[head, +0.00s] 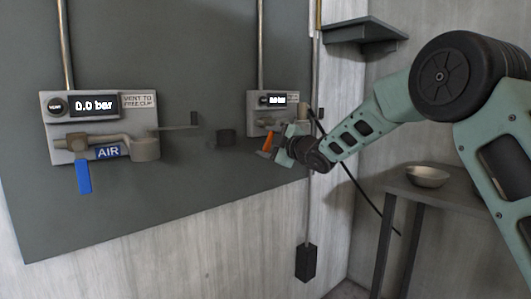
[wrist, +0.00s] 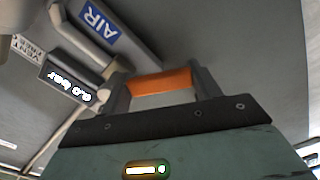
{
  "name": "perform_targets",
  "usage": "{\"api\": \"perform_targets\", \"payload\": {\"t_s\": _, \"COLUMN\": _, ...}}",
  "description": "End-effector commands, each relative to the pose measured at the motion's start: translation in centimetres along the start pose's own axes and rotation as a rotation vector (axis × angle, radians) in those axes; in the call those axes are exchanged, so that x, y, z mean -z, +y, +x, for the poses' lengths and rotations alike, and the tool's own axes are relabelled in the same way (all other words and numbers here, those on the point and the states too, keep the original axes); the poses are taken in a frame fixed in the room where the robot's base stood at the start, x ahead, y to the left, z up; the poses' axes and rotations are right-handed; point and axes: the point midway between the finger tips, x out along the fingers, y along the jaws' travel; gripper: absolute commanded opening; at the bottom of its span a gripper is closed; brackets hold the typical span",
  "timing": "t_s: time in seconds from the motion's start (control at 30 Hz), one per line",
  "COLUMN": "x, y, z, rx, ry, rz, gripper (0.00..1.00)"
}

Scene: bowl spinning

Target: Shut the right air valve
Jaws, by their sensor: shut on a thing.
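The right air valve unit (head: 258,99) is on the dark wall panel, with a small lit display. Its orange handle (head: 267,145) hangs down, slightly tilted. My gripper (head: 277,149) reaches it from the right and partly hides the unit's lower part. In the wrist view, the orange handle (wrist: 161,82) lies between the two fingers of my gripper (wrist: 162,90), which is shut on it. The blue AIR label (wrist: 99,20) and the display (wrist: 68,84) show at the upper left there. The display digits are hard to read.
A left valve unit (head: 82,105) with a blue handle (head: 83,177) pointing down reads 0.0 bar. A grey shelf (head: 364,30) and a side table (head: 440,190) with a bowl (head: 427,176) stand right. A dark box (head: 306,263) hangs below a thin rod.

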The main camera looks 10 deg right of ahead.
Motion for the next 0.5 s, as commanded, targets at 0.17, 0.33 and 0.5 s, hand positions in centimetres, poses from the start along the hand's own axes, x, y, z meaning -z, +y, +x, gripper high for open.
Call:
{"api": "perform_targets", "payload": {"t_s": 0.17, "x": -1.3, "y": -0.5, "z": 0.0, "rx": 0.001, "ry": -0.001, "rz": -0.164, "gripper": 0.22}}
{"api": "perform_targets", "payload": {"t_s": 0.33, "x": -2.0, "y": -0.2, "z": 0.0, "rx": 0.002, "ry": -0.001, "rz": -0.3, "gripper": 0.22}}
{"api": "perform_targets", "payload": {"t_s": 0.5, "x": -2.6, "y": 0.0, "z": 0.0, "rx": 0.002, "ry": -0.001, "rz": -0.404, "gripper": 0.22}}
